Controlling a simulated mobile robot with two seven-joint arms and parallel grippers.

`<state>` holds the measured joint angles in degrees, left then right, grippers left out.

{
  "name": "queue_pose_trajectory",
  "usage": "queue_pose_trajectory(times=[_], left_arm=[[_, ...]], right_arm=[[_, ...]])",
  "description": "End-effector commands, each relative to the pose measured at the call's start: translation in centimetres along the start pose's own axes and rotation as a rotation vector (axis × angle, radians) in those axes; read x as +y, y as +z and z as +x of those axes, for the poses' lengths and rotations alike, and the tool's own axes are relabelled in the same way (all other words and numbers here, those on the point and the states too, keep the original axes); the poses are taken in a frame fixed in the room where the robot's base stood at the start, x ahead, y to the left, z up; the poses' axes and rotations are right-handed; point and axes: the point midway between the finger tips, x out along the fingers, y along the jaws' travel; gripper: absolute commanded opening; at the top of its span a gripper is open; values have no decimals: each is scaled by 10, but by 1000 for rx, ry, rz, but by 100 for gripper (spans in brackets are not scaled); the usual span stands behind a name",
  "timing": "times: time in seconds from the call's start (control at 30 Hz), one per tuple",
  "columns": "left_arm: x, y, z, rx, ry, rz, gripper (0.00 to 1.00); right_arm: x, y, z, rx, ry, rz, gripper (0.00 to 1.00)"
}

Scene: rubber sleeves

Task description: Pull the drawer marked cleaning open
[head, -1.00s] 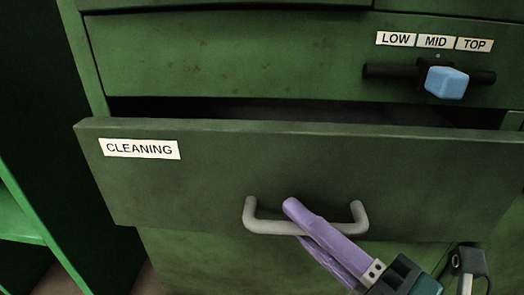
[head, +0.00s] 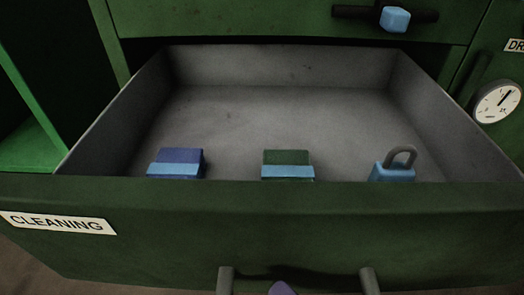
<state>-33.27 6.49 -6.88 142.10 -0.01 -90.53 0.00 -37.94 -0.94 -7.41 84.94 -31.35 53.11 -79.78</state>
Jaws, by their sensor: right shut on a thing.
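The green drawer marked CLEANING (head: 170,240) is open, pulled far out, with its grey inside showing. Its label (head: 58,223) is at the left of the front. My left gripper is not in view.
In the drawer lie a blue block with a light band (head: 180,163), a green block with a light band (head: 287,165) and a blue padlock (head: 393,172). A blue slider knob (head: 395,19) is above. A round dial (head: 497,102) is at the right.

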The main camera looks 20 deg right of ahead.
Motion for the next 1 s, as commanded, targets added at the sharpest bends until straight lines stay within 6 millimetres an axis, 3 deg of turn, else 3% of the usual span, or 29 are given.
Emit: queue_pose_trajectory(times=[0.47,0.5,0.73,1.0], left_arm=[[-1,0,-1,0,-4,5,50],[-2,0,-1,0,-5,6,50],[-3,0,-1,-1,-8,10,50],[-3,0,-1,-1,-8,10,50]], right_arm=[[1,-3,-3,-1,1,1,0],[1,-3,-3,-1,1,1,18],[1,-3,-3,0,0,1,44],[0,-3,-3,0,-1,1,47]])
